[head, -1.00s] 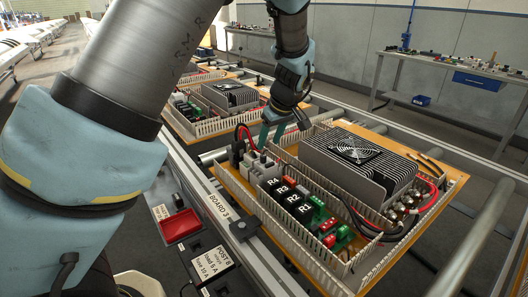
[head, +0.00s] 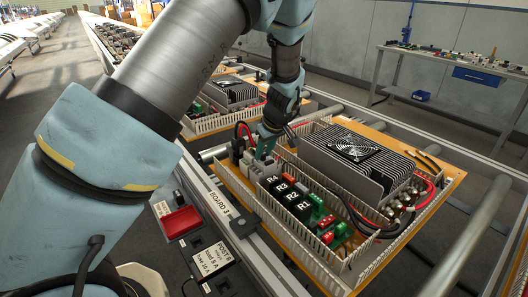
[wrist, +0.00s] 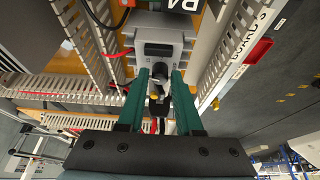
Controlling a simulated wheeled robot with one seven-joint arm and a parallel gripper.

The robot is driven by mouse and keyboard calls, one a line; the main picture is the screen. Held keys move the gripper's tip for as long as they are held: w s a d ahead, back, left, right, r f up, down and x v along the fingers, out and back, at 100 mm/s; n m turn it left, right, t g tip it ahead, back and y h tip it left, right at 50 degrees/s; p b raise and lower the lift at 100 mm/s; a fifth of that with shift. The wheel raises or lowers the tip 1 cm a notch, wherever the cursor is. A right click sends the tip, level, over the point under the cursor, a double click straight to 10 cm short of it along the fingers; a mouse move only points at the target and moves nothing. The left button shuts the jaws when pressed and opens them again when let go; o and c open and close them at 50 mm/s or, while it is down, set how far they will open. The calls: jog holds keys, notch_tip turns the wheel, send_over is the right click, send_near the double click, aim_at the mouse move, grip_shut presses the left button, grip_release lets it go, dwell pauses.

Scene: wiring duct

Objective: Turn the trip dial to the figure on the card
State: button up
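My gripper (head: 264,143) is over the left end of the row of modules on the board. In the wrist view its two green fingers (wrist: 160,82) stand apart. A grey module (wrist: 172,38) with a dark window lies just beyond the fingertips. A small dark knob-like part (wrist: 157,74), which looks like the trip dial, shows between the tips; I cannot tell whether they touch it. Its setting is too small to read. The card (head: 208,259) at the lower left reads "POST 8" with lines on load and fuse; the figures are not clear.
White slotted duct walls (head: 318,262) flank the modules. Black relays marked R4 and R2 (head: 299,207) stand to the right of the gripper. A finned heatsink with a fan (head: 355,146) fills the back right. A red bin (head: 181,221) sits beside the rail.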

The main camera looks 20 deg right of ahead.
grip_shut()
jog(key=shift+a+f+m+h+b, duration=0.15)
jog(key=shift+m+h+b, duration=0.25)
jog(key=shift+m+b, duration=0.4)
jog(key=shift+m, duration=0.8)
jog(key=shift+o, duration=1.9)
grip_release()
jog(key=shift+r, duration=0.25)
